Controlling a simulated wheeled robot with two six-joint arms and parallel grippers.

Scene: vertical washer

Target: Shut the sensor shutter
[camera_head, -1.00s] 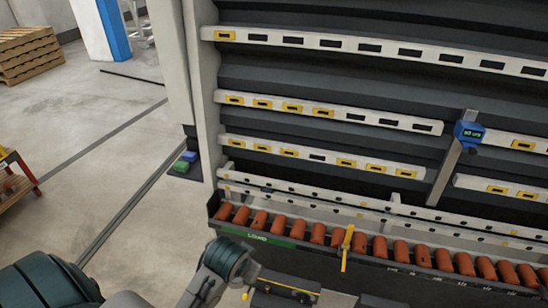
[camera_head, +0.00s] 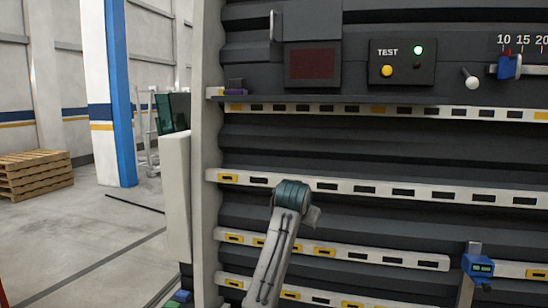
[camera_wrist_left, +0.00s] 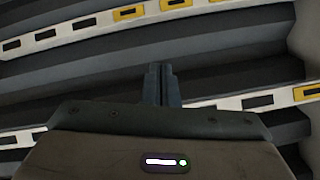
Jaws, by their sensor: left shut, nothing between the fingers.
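A dark grey plate (camera_head: 314,20) is on the upper front of the washer, above a dark red window (camera_head: 312,64) that is uncovered. A pale upright handle (camera_head: 275,25) stands at the plate's left edge. The plate looks like the sensor shutter, but I cannot tell for sure. My left gripper (camera_wrist_left: 161,75) shows in the left wrist view with its two fingers together and nothing between them, in front of dark ribs and slotted rails. In the head view my left arm rises below the window; its fingers cannot be made out there. My right gripper is not in view.
A TEST box (camera_head: 402,62) with a yellow button and a lit green lamp is right of the window. Further right are a white-knobbed lever (camera_head: 472,80) and a blue slider (camera_head: 508,66). Slotted rails (camera_head: 370,188) cross the front. Open floor lies left.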

